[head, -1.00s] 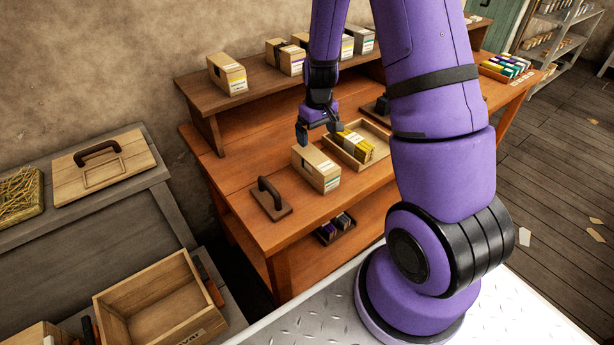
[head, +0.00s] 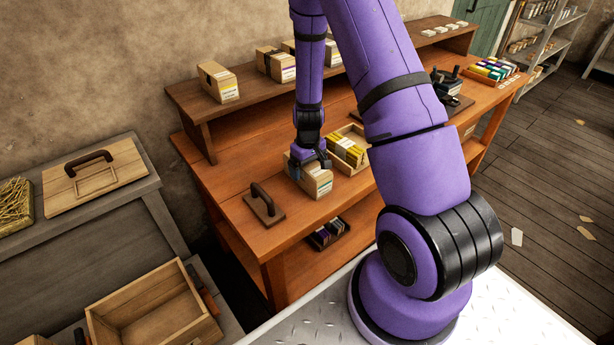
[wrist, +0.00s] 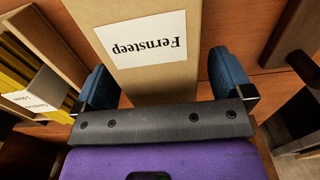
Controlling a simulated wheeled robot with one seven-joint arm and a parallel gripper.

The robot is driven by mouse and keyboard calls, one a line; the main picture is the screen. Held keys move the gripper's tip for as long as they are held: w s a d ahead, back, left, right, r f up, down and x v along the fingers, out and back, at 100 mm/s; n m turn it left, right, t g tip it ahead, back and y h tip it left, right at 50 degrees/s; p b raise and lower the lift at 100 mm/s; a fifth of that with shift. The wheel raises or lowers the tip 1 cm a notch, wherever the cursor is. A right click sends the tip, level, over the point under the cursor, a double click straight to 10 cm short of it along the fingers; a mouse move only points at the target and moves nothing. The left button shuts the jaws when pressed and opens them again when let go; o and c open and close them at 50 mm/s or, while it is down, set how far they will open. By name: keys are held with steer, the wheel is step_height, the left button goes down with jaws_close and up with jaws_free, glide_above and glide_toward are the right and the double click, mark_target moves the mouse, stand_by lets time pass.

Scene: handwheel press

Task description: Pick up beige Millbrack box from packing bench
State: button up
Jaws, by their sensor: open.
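A beige box (head: 318,186) stands on the front part of the wooden packing bench (head: 245,235). In the wrist view the same box (wrist: 150,85) carries a white label that reads "Fernsteep", upside down; I see no Millbrack name on it. My gripper (head: 310,165) points down at this box. In the wrist view my gripper (wrist: 163,82) is open, with one blue finger on each side of the box and a gap at each side. Other beige boxes (head: 218,83) stand on the raised shelf; their labels are too small to read.
A tray of yellow packets (head: 346,150) sits just right of the box. A black device (head: 447,88) and a tray of coloured packets (head: 490,70) are farther right.

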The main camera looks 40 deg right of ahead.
steer(key=shift+f, duration=1.3)
steer(key=shift+c, duration=0.2)
steer(key=c, duration=1)
steer(key=shift+r, duration=0.15)
